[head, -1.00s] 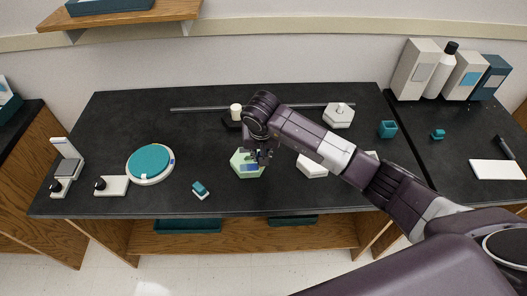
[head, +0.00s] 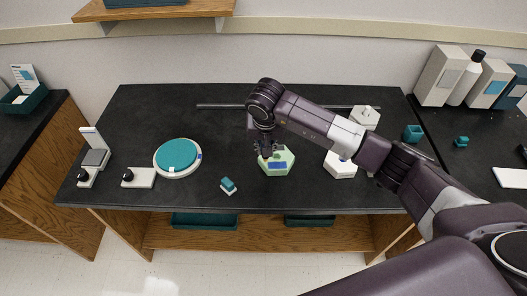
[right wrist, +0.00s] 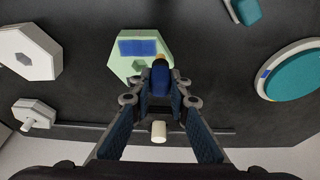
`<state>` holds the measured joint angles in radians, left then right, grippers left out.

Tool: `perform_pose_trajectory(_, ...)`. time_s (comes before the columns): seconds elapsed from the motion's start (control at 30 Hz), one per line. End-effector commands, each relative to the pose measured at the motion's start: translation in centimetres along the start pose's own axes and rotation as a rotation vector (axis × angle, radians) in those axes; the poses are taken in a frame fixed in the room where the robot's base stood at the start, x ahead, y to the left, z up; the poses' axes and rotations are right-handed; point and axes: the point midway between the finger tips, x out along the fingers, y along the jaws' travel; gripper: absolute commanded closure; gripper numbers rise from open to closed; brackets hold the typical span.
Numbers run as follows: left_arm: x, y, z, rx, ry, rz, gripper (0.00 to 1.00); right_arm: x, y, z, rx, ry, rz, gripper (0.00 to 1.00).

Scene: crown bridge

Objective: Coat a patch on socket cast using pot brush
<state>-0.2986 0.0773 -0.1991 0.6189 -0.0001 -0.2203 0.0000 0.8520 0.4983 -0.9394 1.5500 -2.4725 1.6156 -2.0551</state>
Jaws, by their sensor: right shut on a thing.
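A pale green hexagonal cast (head: 288,154) with a blue rectangular patch (head: 278,165) on its top lies on the black bench. The cast also shows in the right wrist view (right wrist: 119,66), with its patch (right wrist: 143,47). My right gripper (head: 268,149) is above the cast's back left part. It is shut on a dark blue brush (right wrist: 160,80) with an orange-tan end, which points towards the cast. I cannot tell whether the brush touches it. A small white cylinder, perhaps the pot, shows in the right wrist view (right wrist: 158,131). My left gripper is not in view.
White hexagonal pieces (head: 340,166) (head: 365,117) lie to the right. A teal round pad (head: 177,155) and a small teal block (head: 228,184) lie to the left. A grey rod (head: 220,105) runs along the back. The bench between pad and cast is mostly clear.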

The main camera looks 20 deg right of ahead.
Motion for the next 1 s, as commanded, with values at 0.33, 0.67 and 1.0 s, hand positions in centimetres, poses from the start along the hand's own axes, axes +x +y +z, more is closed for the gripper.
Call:
perform_pose_trajectory(0.33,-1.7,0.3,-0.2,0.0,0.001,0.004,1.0,-3.2,0.5,-1.5,0.012,0.003,0.003,1.0)
perform_pose_trajectory(0.67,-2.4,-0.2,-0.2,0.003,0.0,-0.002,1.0,-4.8,0.8,-2.2,0.019,0.001,0.006,1.0)
perform_pose_trajectory(1.0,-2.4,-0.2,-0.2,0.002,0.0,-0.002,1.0,-4.8,0.8,-2.1,0.019,0.001,0.005,1.0)
